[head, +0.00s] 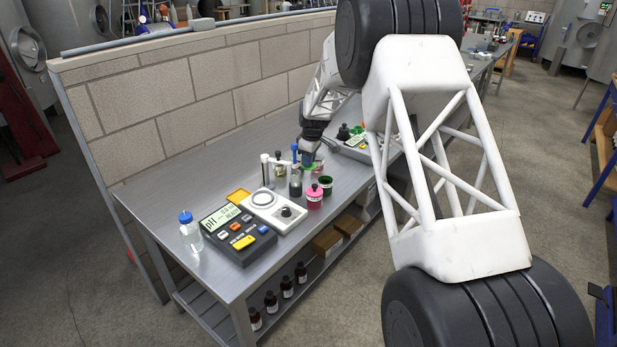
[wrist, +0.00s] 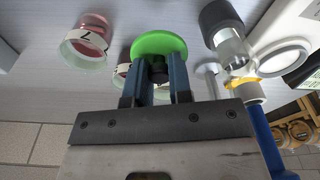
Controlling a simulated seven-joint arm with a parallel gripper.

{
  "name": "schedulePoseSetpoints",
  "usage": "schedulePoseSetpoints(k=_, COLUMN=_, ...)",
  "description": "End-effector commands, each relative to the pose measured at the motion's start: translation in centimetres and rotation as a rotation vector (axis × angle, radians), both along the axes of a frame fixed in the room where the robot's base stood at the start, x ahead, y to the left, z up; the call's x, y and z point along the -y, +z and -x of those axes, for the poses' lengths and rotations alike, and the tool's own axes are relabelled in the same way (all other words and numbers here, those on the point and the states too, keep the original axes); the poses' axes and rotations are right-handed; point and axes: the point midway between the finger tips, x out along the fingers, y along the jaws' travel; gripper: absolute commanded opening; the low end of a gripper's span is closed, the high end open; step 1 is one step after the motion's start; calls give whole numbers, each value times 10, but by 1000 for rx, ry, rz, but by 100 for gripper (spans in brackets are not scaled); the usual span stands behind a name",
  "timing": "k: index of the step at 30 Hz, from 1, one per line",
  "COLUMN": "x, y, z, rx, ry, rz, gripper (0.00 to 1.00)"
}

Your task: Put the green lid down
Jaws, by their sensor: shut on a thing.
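The green lid (wrist: 158,43) is between the two blue-grey fingers of my gripper (wrist: 158,72) in the wrist view, with its round face turned to the camera. The fingers are shut on a dark part at its middle. In the head view my gripper (head: 309,160) is low over the steel bench (head: 180,168), and the lid (head: 311,167) shows only as a small green patch below it. I cannot tell whether the lid touches anything beneath.
A pH meter (head: 238,234), a white balance (head: 273,211) and a blue-capped bottle (head: 190,232) are nearer the front. A brick wall (head: 200,90) runs along the bench.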

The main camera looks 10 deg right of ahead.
Motion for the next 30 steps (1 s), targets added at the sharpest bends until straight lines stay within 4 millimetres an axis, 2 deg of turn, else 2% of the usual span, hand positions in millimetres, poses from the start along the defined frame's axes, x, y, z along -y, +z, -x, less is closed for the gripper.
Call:
schedulePoseSetpoints(k=3, x=0, y=-20, z=0, rx=-2, ry=0, rz=0, gripper=0)
schedulePoseSetpoints(k=6, x=0, y=-29, z=0, rx=0, ry=0, rz=0, gripper=0)
schedulePoseSetpoints(k=22, x=0, y=-39, z=0, rx=-1, ry=0, rz=0, gripper=0)
schedulePoseSetpoints(k=30, x=0, y=-66, z=0, rx=-2, ry=0, rz=0, gripper=0)
